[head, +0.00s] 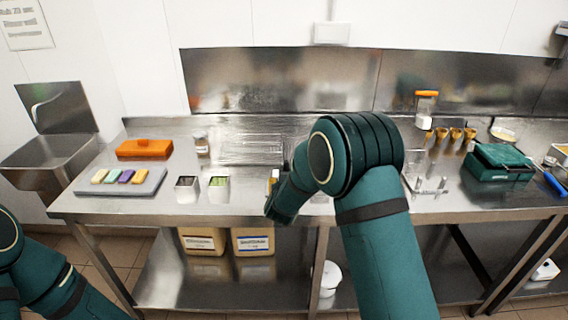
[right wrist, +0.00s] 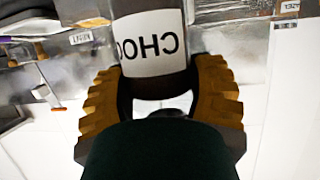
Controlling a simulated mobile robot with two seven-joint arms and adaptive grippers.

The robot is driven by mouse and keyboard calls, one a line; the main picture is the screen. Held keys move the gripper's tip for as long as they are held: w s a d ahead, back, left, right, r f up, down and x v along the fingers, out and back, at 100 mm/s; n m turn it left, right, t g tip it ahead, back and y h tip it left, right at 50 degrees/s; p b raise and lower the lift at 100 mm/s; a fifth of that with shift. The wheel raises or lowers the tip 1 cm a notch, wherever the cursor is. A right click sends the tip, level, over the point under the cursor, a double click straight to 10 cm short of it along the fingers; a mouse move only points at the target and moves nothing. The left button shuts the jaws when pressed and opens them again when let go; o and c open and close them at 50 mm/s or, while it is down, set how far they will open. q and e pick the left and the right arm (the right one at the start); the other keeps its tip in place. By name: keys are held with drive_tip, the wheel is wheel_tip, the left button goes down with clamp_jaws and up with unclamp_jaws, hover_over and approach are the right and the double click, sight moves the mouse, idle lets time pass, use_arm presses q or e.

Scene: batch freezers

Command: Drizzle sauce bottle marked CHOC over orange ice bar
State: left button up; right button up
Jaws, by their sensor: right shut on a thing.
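My right gripper (right wrist: 160,100) is shut on a dark sauce bottle (right wrist: 150,84) with a white label reading CHOC, upside down in the right wrist view. In the head view my right arm hides most of the gripper and the bottle, at the counter's front middle. The orange ice bar (head: 139,177) seems to be the rightmost of several coloured bars on a grey tray (head: 92,188) at the left. The bottle is well to the right of this tray. My left arm shows at the lower left, but its gripper is outside the view.
Two metal containers (head: 187,195) stand between the tray and my right arm. An orange lidded box (head: 144,149) and a small jar (head: 201,144) stand behind. A sink (head: 50,158) is at far left, a green case (head: 497,163) at right.

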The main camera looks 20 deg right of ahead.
drive_tip(key=s+a+f+n+y, duration=0.1)
drive_tip(key=s+f+n+y, duration=0.1)
drive_tip(key=s+f, duration=0.3)
drive_tip(key=s+a+f+n+y, duration=0.2)
drive_tip(key=s+f, duration=0.3)
drive_tip(key=s, duration=0.8)
drive_tip(key=shift+s+a+f+t+y, duration=0.2)
drive_tip(key=shift+s+f+t+y, duration=0.1)
drive_tip(key=shift+f+t, duration=0.1)
